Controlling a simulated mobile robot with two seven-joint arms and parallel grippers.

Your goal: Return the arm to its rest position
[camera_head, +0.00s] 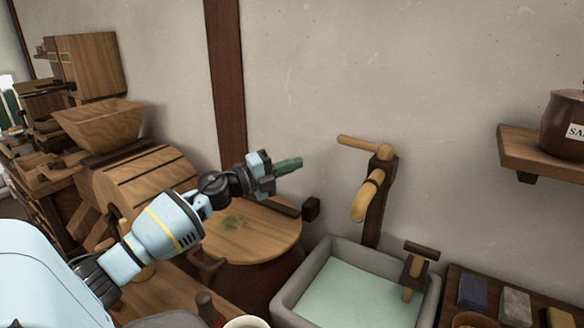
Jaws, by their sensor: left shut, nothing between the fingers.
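My left arm (165,228) comes in from the lower left, pale blue with a yellow band. It reaches up and to the right. My left gripper (288,167) is at its end, above the round wooden lid (262,232). Its fingers look dark green and shut together, with nothing held. The gripper appears apart from the lid, with the wall behind it. My right gripper is not in view.
A stone basin (289,300) with a wooden tap (372,190) stands to the right. A wooden hopper (98,122) is left. A wall shelf (541,153) holds a brown jar (560,125). A cup (246,322) shows at the bottom edge.

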